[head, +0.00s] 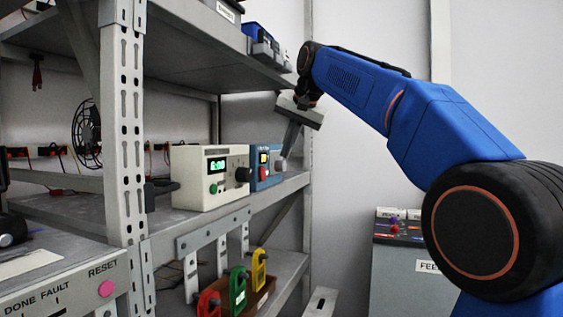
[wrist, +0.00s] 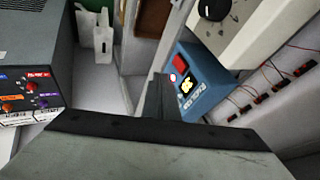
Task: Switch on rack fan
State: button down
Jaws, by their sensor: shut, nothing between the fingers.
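A black caged fan (head: 87,133) stands behind the rack upright in the head view; I cannot tell whether it turns. A small blue box (head: 257,184) is on the middle shelf, with a lit yellow spot and a red control on its front. In the wrist view the blue box (wrist: 212,76) shows a red square control (wrist: 181,61) beside the lit yellow spot (wrist: 187,87). Its lettering is unreadable. My gripper (head: 285,155) is shut and empty, its tip pointing down close to the box's front. Contact is unclear. The fingers also show in the wrist view (wrist: 158,80).
A cream box (head: 211,197) with a green display and black knob stands left of the blue box. A grey cabinet (head: 400,285) with coloured knobs stands right. The upper shelf (head: 200,50) is close above.

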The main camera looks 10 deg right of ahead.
aim_at(263, 174)
jog(key=shift+v, duration=1.85)
jog(key=shift+f, duration=0.1)
jog(key=shift+s+d+f, duration=0.1)
jog(key=shift+d+f, duration=0.05)
jog(key=shift+f, duration=0.45)
jog(key=w+a+f, duration=0.4)
jog(key=w+f, duration=0.3)
jog(key=f, duration=0.1)
jog(key=shift+w+a+f, duration=0.35)
jog(key=shift+w+a, duration=0.05)
